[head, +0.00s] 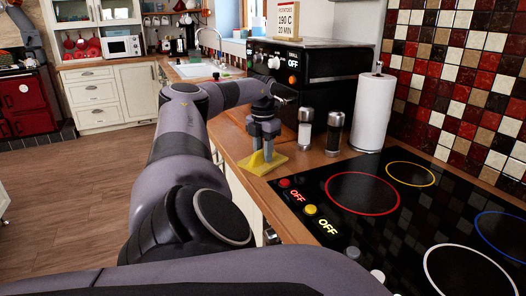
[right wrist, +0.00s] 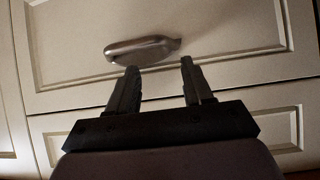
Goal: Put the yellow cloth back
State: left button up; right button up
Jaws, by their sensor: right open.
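The yellow cloth (head: 275,166) lies on the wooden counter in the head view, beside the near left corner of the black hob. Part of it stands up in a small ridge. My left gripper (head: 264,148) points down over the cloth, its fingertips at the ridge. I cannot tell whether the fingers are closed on the cloth or only around it. My right gripper (right wrist: 158,66) is open and empty in the right wrist view. Its fingertips are near a metal drawer handle (right wrist: 140,50) on a cream drawer front; I cannot tell whether they touch it.
Salt and pepper mills (head: 334,131) and a paper towel roll (head: 372,112) stand right of the cloth. A black oven (head: 330,68) with a recipe sign (head: 287,19) is behind. The hob (head: 400,212) has several ringed zones and knobs. Wooden floor (head: 80,190) is clear at left.

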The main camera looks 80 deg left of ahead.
pick_arm(q)
jog(key=o, duration=0.3)
notch_tip(320, 180, up, 12)
jog(key=p, duration=0.4)
jog(key=shift+r, duration=0.1)
dwell(0.8)
